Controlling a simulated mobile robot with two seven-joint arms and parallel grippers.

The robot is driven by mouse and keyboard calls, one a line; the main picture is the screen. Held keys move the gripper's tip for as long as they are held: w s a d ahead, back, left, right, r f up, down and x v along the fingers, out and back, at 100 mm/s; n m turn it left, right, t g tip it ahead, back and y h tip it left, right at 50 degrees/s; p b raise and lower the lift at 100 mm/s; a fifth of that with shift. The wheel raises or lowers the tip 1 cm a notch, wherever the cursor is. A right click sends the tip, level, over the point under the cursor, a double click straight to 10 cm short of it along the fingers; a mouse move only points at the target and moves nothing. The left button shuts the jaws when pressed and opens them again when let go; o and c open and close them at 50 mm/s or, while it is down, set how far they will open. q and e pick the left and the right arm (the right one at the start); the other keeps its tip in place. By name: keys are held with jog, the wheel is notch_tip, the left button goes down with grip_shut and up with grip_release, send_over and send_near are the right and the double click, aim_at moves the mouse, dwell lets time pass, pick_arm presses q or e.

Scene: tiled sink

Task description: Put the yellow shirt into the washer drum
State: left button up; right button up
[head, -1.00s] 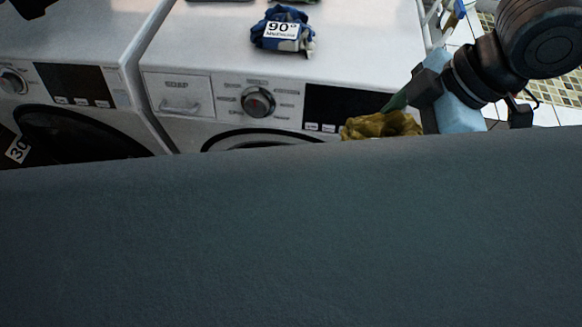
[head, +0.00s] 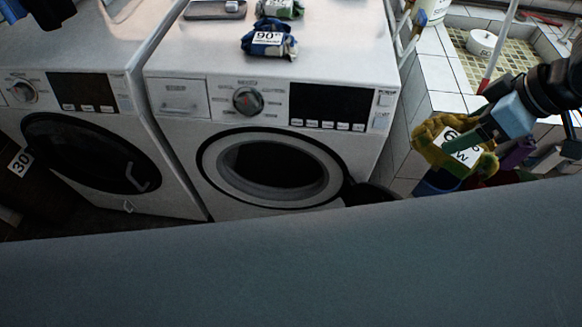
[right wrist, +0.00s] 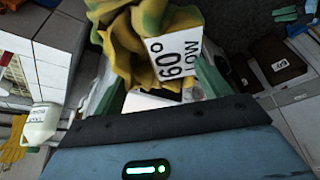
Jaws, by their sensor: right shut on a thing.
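The yellow shirt (head: 428,138) is a crumpled yellow cloth with green parts and a white label showing 60. My right gripper (head: 468,142) is shut on it and holds it in the air, right of the middle washer. In the right wrist view the shirt (right wrist: 128,45) hangs between the green fingers of the gripper (right wrist: 165,85). The washer drum (head: 268,165) shows as a dark round opening in the front of the middle white washer (head: 180,130). Its dark door (head: 368,194) appears swung out to the right, its lower part hidden. My left gripper is not seen.
A blue cloth labelled 90 (head: 268,40) and a green-white cloth (head: 280,9) lie on the washer top. A second washer (head: 90,150) with a shut dark door stands at left. A tiled basin (head: 490,75) is at right. A grey surface (head: 290,265) fills the foreground.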

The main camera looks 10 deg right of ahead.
jog(key=shift+d+f+m, duration=0.25)
jog(key=shift+d+m, duration=0.2)
jog(key=shift+m, duration=0.05)
jog(key=shift+w+d+f+m+h, duration=0.15)
jog(key=shift+d+f+m+h, duration=0.2)
jog(key=shift+f, duration=0.2)
jog(key=shift+f, duration=0.1)
